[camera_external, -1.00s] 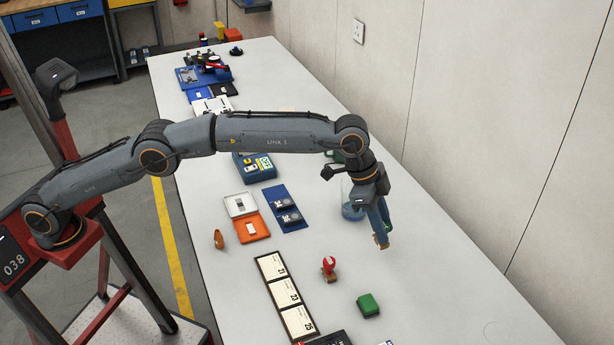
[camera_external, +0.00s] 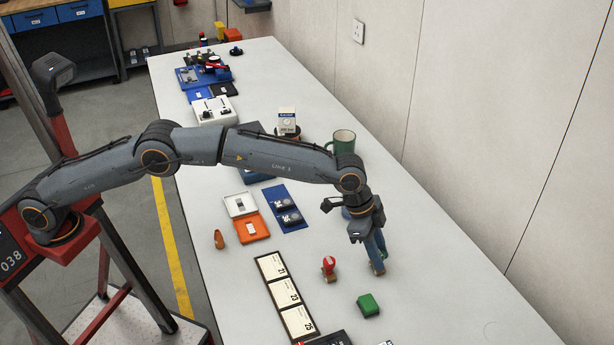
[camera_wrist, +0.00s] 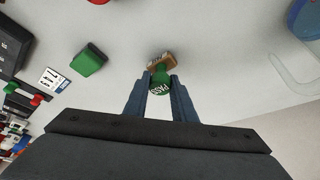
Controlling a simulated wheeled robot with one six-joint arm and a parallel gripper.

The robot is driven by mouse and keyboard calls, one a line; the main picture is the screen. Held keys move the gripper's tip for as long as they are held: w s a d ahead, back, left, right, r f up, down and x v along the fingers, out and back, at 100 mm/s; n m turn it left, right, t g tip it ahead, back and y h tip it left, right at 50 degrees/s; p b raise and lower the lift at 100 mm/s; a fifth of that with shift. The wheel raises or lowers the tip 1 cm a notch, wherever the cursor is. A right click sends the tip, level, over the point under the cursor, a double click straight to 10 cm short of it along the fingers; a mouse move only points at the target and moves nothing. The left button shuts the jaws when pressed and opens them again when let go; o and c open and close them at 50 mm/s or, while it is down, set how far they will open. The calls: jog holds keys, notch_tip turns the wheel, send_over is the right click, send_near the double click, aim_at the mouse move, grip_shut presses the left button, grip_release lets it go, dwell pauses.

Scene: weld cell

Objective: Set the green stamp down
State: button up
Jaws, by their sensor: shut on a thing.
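The green stamp has a green handle marked PASS (camera_wrist: 158,85) and a brown base. In the wrist view it sits between my fingers, base pointing away from me. In the external view my gripper (camera_external: 378,265) points down and is shut on it, low over the grey-white table (camera_external: 440,300). The stamp's brown base (camera_external: 377,270) is at or just above the table top; I cannot tell whether it touches. My fingers mostly hide the handle in the external view.
A red-topped stamp (camera_external: 329,265) stands left of my gripper. A green block (camera_external: 368,304) lies in front, with framed number cards (camera_external: 284,292) left of it. The table's right side is clear.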

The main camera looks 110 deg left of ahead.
jog(key=o, duration=1)
jog(key=shift+f, duration=0.1)
jog(key=shift+r, duration=0.4)
jog(key=b+v, duration=0.1)
jog(key=v, duration=1)
jog(key=shift+s+r, duration=0.15)
jog(key=shift+r, duration=0.1)
